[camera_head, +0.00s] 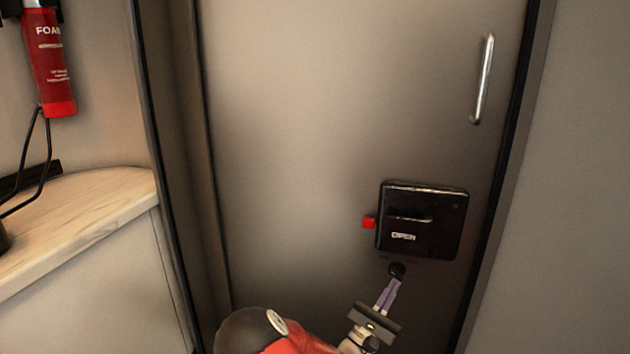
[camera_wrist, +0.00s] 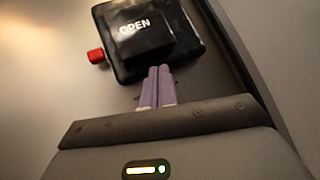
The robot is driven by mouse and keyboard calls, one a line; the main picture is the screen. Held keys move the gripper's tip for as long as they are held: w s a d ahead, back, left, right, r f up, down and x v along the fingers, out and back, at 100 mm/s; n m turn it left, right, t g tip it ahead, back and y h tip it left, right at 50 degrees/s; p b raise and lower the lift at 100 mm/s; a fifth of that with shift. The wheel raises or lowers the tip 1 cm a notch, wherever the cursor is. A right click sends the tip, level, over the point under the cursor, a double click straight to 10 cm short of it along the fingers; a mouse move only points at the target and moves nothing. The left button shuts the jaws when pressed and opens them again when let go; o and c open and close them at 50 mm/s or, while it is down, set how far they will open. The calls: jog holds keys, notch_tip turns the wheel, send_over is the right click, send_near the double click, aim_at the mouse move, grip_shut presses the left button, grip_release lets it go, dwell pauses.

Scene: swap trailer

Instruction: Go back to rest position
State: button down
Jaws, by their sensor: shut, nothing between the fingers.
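My gripper (camera_head: 394,283) is low in the head view, in front of the door (camera_head: 310,140). Its two purple fingers are together with nothing between them; they also show in the wrist view (camera_wrist: 158,70). In the wrist view the latch box (camera_wrist: 185,50) is just beyond the fingertips. A red button (camera_head: 369,223) sticks out of the box's left side.
A vertical metal handle (camera_head: 483,80) is on the door's upper right. At the left are a wooden counter (camera_head: 90,210) and a red fire extinguisher (camera_head: 48,65) on the wall. A grey wall (camera_head: 575,190) stands at the right. The door looks closed.

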jog(key=s+d+r+m+g+y+p, duration=0.1)
jog(key=s+d+r+m+g+y, duration=0.15)
jog(key=s+d+m+g, duration=0.55)
jog(key=s+d+r+m+g+y+p, duration=0.1)
jog(key=s+d+m+g+y, duration=0.3)
jog(key=s+m+g, duration=0.8)
jog(key=s+a+r+m+t+y+p, duration=0.1)
jog(key=s+a+r+t+y, duration=0.3)
jog(key=a+r+y, duration=0.1)
jog(key=s+a+r+m+t+y+p, duration=0.1)
jog(key=s+a+r+t+y, duration=0.2)
jog(key=a, duration=0.7)
notch_tip(320, 180, up, 2)
jog(key=s+y, duration=0.2)
jog(key=y, duration=0.2)
jog(key=shift+s+a+r+m+t+y, duration=0.15)
jog(key=shift+m+t+y, duration=0.2)
jog(key=shift+m+t, duration=0.05)
